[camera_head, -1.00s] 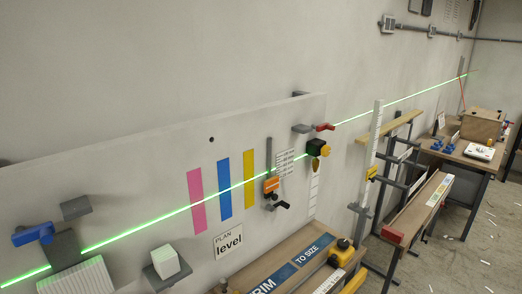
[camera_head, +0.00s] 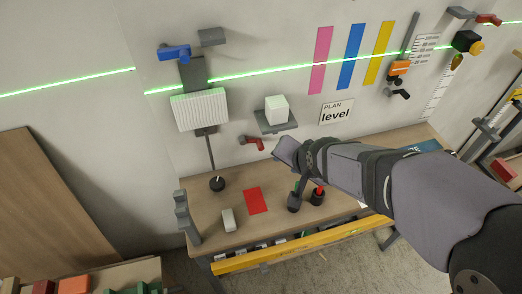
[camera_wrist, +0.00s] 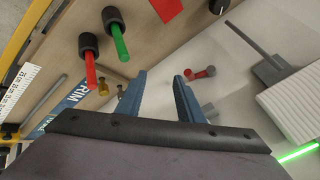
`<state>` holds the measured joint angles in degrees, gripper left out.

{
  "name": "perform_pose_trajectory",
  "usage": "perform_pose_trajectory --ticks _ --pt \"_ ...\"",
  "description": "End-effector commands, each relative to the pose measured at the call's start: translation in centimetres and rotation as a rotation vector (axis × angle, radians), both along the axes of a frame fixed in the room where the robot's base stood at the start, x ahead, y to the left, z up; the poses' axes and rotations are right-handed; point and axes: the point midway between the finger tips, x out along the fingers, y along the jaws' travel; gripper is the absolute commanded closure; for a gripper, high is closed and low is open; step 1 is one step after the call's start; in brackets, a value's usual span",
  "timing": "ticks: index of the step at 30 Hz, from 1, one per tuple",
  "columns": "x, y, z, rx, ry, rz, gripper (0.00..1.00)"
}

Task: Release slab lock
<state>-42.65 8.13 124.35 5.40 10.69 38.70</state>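A white ribbed slab (camera_head: 199,109) sits on a grey wall mount, and its edge shows at the right in the wrist view (camera_wrist: 295,105). A blue lever (camera_head: 174,52) is above it on the wall, beside a grey bracket (camera_head: 212,36). A small red lever (camera_head: 252,143) is on the wall below and right of the slab; it also shows in the wrist view (camera_wrist: 202,73). No label tells which lever is the slab's lock. My gripper (camera_wrist: 160,90) is open and empty, its tip (camera_head: 287,151) right of the red lever and apart from it.
A white cube (camera_head: 277,108) rests on a grey shelf above my gripper. The bench (camera_head: 310,160) below bears a red card (camera_head: 255,200), a pale block (camera_head: 228,219) and two dark holders with a green (camera_wrist: 120,42) and a red stick (camera_wrist: 90,70). A green laser line crosses the wall.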

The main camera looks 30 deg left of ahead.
Motion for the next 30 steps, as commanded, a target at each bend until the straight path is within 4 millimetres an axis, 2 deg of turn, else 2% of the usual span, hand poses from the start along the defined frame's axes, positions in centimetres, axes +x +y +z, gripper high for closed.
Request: perform_pose_trajectory --ticks 1,3,9,13,17,24,30 --pt "0.2 1.3 -1.5 0.050 -0.021 -0.018 0.66" --pt "0.5 3.1 -2.1 0.136 -0.054 -0.049 0.66" --pt "0.4 8.4 -2.9 0.425 -0.120 -0.120 0.66" --pt "-0.1 10.4 -3.2 0.611 -0.135 -0.160 0.66" --pt "-0.1 10.2 -4.2 0.776 -0.127 -0.222 0.66" --pt "0.3 7.5 -6.0 1.027 -0.093 -0.335 0.66" --pt "0.2 6.0 -6.3 1.145 -0.070 -0.375 0.66"
